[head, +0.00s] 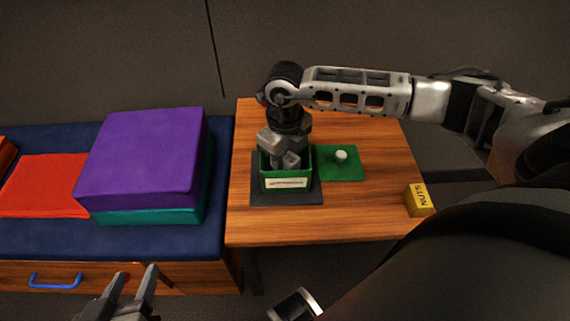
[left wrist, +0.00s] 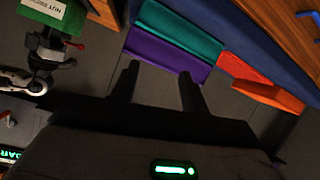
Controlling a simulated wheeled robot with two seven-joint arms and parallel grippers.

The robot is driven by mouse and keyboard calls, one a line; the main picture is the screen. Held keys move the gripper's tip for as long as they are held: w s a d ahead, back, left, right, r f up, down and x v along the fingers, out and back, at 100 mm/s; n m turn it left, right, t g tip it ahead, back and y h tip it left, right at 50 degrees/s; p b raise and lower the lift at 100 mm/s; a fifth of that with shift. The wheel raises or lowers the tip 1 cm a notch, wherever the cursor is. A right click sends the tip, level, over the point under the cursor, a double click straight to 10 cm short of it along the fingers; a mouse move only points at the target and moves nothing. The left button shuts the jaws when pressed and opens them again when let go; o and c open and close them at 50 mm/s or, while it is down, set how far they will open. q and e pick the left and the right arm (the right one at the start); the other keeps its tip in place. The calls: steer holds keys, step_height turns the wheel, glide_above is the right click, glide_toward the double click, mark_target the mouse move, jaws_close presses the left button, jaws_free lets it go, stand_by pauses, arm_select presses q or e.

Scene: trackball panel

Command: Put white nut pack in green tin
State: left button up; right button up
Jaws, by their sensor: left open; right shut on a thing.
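The green tin (head: 302,182) stands on a dark mat on the wooden table, with a white label on its front. Its green wall and label also show upside down at the top left of the left wrist view (left wrist: 72,22). My right gripper (head: 286,163) points down with its fingers inside the tin's opening. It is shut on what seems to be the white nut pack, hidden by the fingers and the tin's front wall. My left gripper (head: 136,285) is open and empty, low in front of the drawer, away from the tin; its fingers show in the left wrist view (left wrist: 159,85).
A green square (head: 340,172) with a small white knob lies right of the tin. A yellow nut pack (head: 418,201) stands near the table's right edge. A purple block (head: 145,158) on a teal one and a flat red piece (head: 45,185) lie on the blue surface at left.

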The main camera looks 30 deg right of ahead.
steer(key=shift+f, duration=1)
steer(key=shift+f+b, duration=0.25)
steer(key=shift+b, duration=0.05)
steer(key=o, duration=1)
steer(key=shift+r, duration=0.1)
steer(key=shift+c, duration=0.2)
arm_select(q)
steer(key=shift+s+d+r, duration=0.15)
steer(key=shift+d+r, duration=0.1)
steer(key=shift+r, duration=0.05)
